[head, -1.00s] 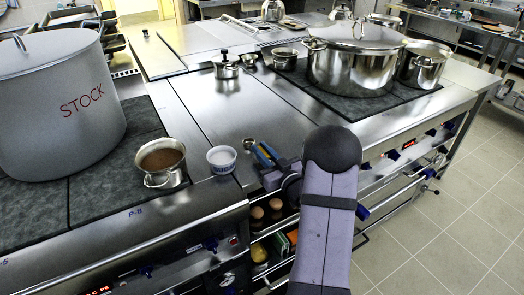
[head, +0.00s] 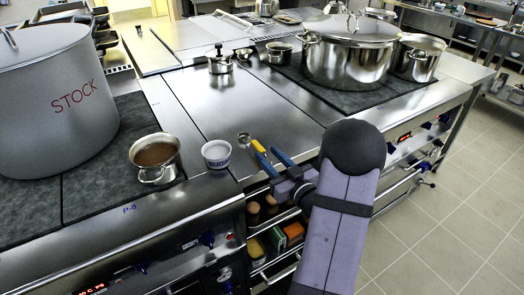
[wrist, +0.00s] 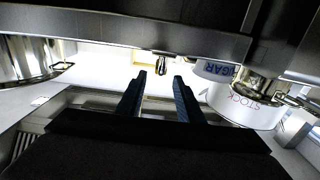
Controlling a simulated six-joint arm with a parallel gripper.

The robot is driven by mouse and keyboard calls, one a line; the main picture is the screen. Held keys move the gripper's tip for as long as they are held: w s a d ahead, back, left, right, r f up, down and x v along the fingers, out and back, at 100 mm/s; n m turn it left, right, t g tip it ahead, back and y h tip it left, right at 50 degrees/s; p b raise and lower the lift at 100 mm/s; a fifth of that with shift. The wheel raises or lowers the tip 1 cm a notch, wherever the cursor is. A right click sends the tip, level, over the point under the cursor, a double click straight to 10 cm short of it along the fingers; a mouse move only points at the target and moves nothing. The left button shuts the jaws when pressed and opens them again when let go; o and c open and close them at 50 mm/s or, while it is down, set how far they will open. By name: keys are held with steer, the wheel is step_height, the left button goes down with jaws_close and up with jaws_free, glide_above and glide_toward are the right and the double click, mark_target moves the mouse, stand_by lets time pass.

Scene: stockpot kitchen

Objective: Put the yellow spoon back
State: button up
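A small silver round piece (head: 245,138) lies at the counter's front edge, right of the white bowl. A thin yellow strip (head: 259,147), apparently the yellow spoon's handle, runs from near it down toward my gripper (head: 267,152). It overlaps my left finger, so I cannot tell whether they touch. My gripper reaches in from the front at the counter's edge. In the wrist view my gripper (wrist: 159,76) has its two dark blue fingers spread, with nothing clasped between them. A small metal piece (wrist: 161,65) shows beyond the fingertips. The spoon's full shape is hidden.
A lidded pot (head: 345,60) stands at the back right. Open shelves (head: 270,228) lie below the edge.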

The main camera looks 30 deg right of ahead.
steer(key=shift+s, duration=2.3)
